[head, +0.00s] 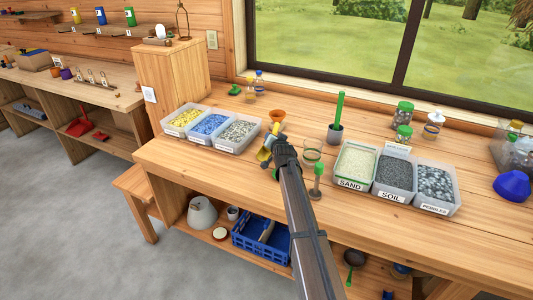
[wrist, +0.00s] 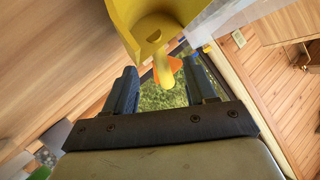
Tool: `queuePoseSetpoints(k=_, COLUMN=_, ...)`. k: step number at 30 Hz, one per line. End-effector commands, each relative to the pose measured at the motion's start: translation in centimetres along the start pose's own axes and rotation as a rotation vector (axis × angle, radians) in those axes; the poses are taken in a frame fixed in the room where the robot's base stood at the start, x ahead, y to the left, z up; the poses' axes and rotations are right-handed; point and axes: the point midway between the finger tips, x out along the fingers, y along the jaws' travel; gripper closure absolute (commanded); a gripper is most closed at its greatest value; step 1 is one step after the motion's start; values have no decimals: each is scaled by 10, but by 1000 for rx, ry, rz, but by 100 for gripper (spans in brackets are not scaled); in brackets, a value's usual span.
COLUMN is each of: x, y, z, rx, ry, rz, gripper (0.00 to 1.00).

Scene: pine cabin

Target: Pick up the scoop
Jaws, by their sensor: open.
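The yellow scoop (head: 274,130) is partly hidden behind my gripper in the head view, at the middle of the workbench. In the wrist view the scoop (wrist: 150,25) fills the top centre, its open bowl away from me and its short handle pointing at my gripper. My gripper (wrist: 160,75) is open, one dark finger on each side of the handle's end. The fingers show a gap to the handle on both sides; I cannot tell how deep the handle sits between them. My gripper (head: 272,152) also shows in the head view.
An orange funnel (head: 277,115) stands just behind the scoop. Left are bins of yellow, blue and grey pieces (head: 211,143). Right are a glass jar (head: 312,156), a green-handled tool in a pot (head: 335,133) and the sand bin (head: 353,184).

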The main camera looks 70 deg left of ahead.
Motion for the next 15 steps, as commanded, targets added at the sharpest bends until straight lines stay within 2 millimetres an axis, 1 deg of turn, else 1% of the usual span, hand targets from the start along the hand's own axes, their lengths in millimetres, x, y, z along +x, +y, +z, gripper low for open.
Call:
queuePoseSetpoints(k=1, x=10, y=-2, z=0, rx=0, ry=0, rz=0, gripper=44)
queuePoseSetpoints(k=3, x=20, y=-4, z=0, rx=0, ry=-1, rz=0, gripper=44)
queuePoseSetpoints(k=7, x=35, y=-3, z=0, rx=0, ry=-1, rz=0, gripper=44)
queuePoseSetpoints(k=9, x=38, y=-3, z=0, rx=0, ry=0, rz=0, gripper=44)
queuePoseSetpoints(k=15, x=37, y=-3, z=0, rx=0, ry=0, rz=0, gripper=44)
